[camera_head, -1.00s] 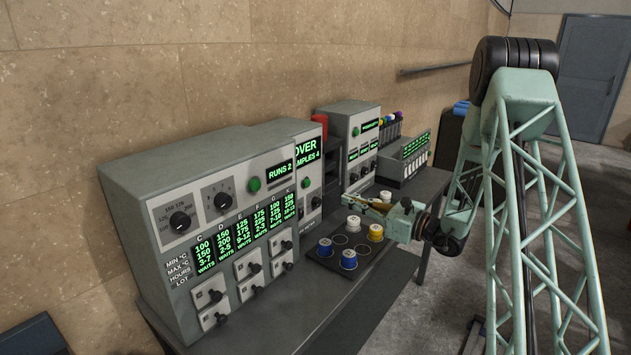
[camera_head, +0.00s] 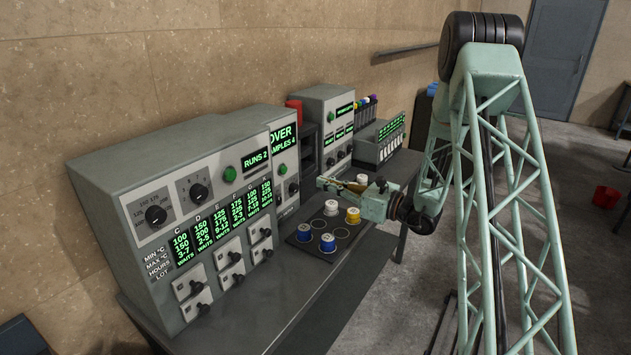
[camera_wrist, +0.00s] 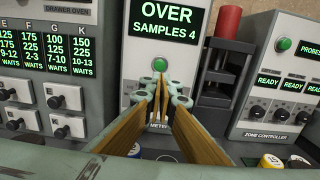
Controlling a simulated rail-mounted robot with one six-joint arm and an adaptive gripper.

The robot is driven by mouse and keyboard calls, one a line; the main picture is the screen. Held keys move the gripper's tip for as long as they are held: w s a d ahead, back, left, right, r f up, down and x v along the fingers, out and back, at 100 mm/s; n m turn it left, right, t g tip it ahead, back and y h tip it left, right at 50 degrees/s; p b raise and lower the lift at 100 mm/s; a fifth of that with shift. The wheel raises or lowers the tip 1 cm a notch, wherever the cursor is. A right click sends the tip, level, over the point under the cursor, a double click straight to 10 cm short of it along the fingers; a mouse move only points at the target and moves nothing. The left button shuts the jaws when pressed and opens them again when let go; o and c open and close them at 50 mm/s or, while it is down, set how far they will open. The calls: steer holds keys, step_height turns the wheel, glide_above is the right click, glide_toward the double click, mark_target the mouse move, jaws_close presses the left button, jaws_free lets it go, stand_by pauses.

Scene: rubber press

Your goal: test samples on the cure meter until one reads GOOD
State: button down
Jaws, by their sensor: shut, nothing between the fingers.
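The cure meter, a grey unit, shows OVER and SAMPLES 4 on its green-lit display (camera_wrist: 168,22); the same display is in the head view (camera_head: 283,139). A round green button (camera_wrist: 159,65) sits below the display. My gripper (camera_wrist: 161,84) is shut and empty, its tips in front of the meter's face close under the button. In the head view my gripper (camera_head: 321,183) points left, above the back of the sample tray (camera_head: 318,262). Blue samples (camera_head: 327,243) and a yellow sample (camera_head: 352,215) stand in the tray. A white-topped sample (camera_head: 331,207) stands at its back edge.
The drawer oven (camera_head: 200,190) with switches and a RUNS 2 display stands left of the meter. A red cylinder on a dark press (camera_wrist: 216,72) and the zone controller (camera_wrist: 283,75) stand to the right. The near bench top is clear.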

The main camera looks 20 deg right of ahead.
mark_target(285, 170)
steer(key=shift+x, duration=6.75)
steer(key=shift+a, duration=0.1)
steer(key=shift+b+x, duration=0.55)
steer(key=shift+x, duration=0.25)
steer(key=v, duration=1.4)
